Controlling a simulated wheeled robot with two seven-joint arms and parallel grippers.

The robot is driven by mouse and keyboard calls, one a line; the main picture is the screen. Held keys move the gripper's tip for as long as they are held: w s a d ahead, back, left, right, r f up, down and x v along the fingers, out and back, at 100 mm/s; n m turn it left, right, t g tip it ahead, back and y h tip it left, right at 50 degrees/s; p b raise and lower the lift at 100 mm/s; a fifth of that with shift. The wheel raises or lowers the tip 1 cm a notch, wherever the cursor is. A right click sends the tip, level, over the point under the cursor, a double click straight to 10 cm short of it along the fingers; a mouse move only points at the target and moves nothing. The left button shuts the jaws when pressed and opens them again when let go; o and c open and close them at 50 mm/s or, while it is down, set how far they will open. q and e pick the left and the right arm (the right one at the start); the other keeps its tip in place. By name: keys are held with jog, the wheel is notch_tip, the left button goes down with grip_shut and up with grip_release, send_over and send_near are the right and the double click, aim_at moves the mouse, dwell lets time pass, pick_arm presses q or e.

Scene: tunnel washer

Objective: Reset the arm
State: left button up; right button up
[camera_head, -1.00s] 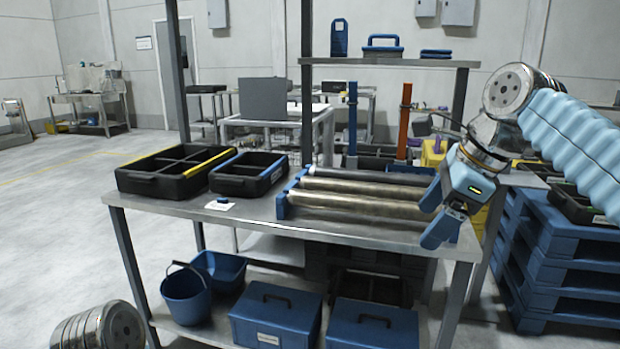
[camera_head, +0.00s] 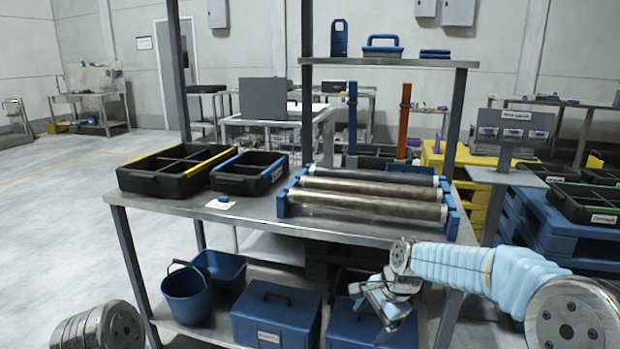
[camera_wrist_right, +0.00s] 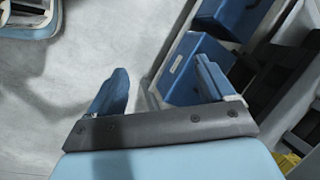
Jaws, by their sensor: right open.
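My right gripper (camera_head: 385,322) hangs low in front of the bench's right part, below the worktop, in the head view. In the right wrist view its two blue fingers (camera_wrist_right: 160,92) stand apart with nothing between them; the floor and a blue toolbox (camera_wrist_right: 195,65) show beyond. My right arm comes in from the lower right in a light blue sleeve. Of my left arm only a metal joint shows at the lower left; the left gripper is not visible.
The workbench (camera_head: 340,232) carries a roller stand (camera_head: 365,203), a yellow-edged black tray (camera_head: 150,182) and a blue-edged one (camera_head: 235,182). Its lower shelf holds a blue bucket (camera_head: 186,297) and blue toolboxes (camera_head: 275,318). Blue pallets (camera_head: 545,222) stand at right. The floor at left is clear.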

jog(key=s+f+n+g, duration=0.1)
jog(key=s+f+n, duration=0.1)
jog(key=f, duration=0.6)
jog(key=s+f+n, duration=0.2)
jog(key=s+f, duration=0.1)
jog(key=f, duration=0.5)
jog(key=s+a+f+n, duration=0.1)
jog(key=s+f+n, duration=0.2)
jog(key=s+f, duration=0.4)
jog(key=s+a+f+n+y, duration=0.1)
jog(key=s+f+n, duration=0.3)
jog(key=s+f, duration=0.4)
jog(key=s+a, duration=0.1)
jog(key=s, duration=0.5)
jog(key=shift+f+g, duration=0.3)
jog(key=shift+g, duration=0.1)
